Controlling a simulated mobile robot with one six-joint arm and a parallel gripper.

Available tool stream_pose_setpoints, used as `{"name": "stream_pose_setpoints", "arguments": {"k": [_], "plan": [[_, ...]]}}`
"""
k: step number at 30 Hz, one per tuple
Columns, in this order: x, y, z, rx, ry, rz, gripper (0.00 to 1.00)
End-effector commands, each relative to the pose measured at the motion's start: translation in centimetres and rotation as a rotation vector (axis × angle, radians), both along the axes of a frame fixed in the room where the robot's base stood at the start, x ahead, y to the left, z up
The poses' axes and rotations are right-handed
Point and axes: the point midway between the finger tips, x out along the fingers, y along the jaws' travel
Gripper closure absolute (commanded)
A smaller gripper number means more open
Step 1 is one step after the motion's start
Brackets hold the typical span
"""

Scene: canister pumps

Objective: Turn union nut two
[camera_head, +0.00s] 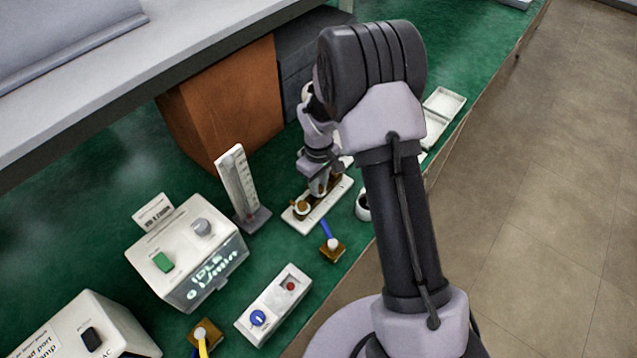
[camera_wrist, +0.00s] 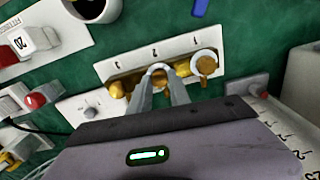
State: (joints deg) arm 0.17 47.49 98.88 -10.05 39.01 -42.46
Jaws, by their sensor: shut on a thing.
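A white plate (camera_wrist: 112,70) carries a brass manifold with a row of union nuts, and small marks stand along its edge. My gripper (camera_wrist: 161,84) is over the middle of the row, its two fingers closed on the middle nut, union nut two (camera_wrist: 160,69). The fingers hide the nut's sides. A nut in a white ring (camera_wrist: 206,64) sits at the right end of the row, and a brass piece (camera_wrist: 117,90) at the left end. In the head view my gripper (camera_head: 318,186) reaches down onto the same plate (camera_head: 309,225), partly hiding the manifold.
A white gauge stand (camera_head: 238,180) and a pump box (camera_head: 185,250) reading IDLE stand left of the plate. A blue-levered brass valve (camera_head: 333,247) and a panel with a blue knob (camera_head: 258,318) lie nearer. A brown box (camera_head: 225,100) is behind. A white cup (camera_head: 362,205) stands to the right.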

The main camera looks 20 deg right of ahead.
Motion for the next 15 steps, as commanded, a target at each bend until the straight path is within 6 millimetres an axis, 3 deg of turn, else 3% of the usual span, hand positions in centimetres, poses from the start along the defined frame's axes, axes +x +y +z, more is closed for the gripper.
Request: {"name": "stream_pose_setpoints", "arguments": {"k": [8, 15], "plan": [[0.01, -0.01, -0.03, 0.0, 0.0, -0.05, 1.0], [0.02, -0.03, -0.08, 0.0, 0.0, -0.211, 1.0]]}}
